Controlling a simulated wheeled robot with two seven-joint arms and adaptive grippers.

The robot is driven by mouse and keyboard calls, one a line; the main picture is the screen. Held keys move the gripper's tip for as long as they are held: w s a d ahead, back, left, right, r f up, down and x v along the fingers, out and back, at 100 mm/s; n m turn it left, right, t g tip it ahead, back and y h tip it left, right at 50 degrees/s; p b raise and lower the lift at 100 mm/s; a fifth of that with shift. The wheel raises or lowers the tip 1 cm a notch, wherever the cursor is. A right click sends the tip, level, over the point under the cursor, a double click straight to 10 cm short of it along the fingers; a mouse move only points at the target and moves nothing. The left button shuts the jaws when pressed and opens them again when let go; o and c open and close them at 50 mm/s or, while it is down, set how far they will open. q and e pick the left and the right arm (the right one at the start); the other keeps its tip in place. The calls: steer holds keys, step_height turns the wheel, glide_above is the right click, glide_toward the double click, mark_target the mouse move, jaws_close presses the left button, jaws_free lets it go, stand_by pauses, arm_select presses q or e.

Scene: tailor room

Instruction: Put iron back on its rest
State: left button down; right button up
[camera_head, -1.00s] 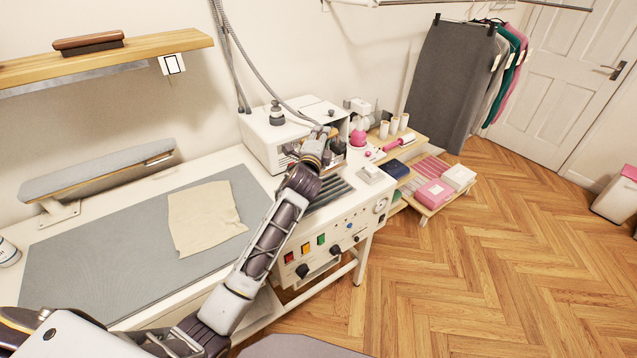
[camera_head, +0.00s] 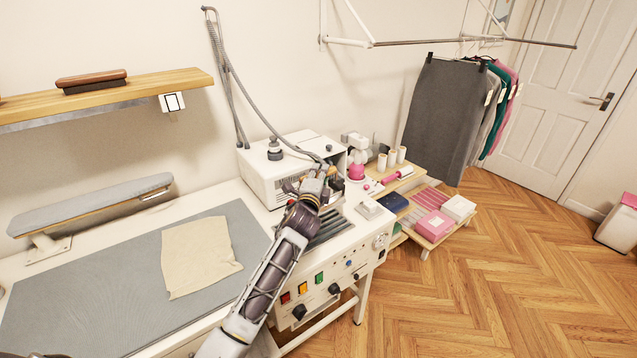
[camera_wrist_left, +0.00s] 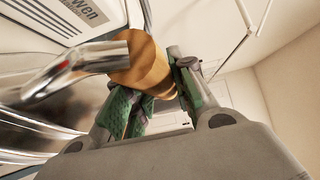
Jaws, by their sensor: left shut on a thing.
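My left gripper (camera_head: 322,180) is over the ironing station, in front of the white steam box. In the left wrist view the green-padded fingers (camera_wrist_left: 160,95) are closed around the tan cylindrical handle of the iron (camera_wrist_left: 150,65). A shiny metal bracket runs from the handle toward the iron's metal body at the left edge. In the head view the iron is mostly hidden behind my gripper and wrist. The rest, a dark ribbed plate (camera_head: 330,226), lies right beside and below the gripper, partly covered by my arm. I cannot tell whether the iron touches it. My right gripper is out of view.
The white steam box (camera_head: 262,180) stands behind the gripper, with a grey hose hanging from above. A beige cloth (camera_head: 200,257) lies on the grey ironing pad (camera_head: 110,310) at left. Low shelves (camera_head: 437,241) with boxes stand at right.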

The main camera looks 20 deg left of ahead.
arm_select(q)
steer(key=shift+f, duration=1.8)
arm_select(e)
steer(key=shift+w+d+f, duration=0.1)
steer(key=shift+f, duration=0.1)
arm_select(q)
steer(key=shift+f, duration=0.1)
steer(key=shift+f+b, duration=0.4)
steer(key=shift+f, duration=1.4)
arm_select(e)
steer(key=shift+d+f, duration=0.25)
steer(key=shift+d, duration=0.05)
arm_select(q)
steer(key=shift+f, duration=0.1)
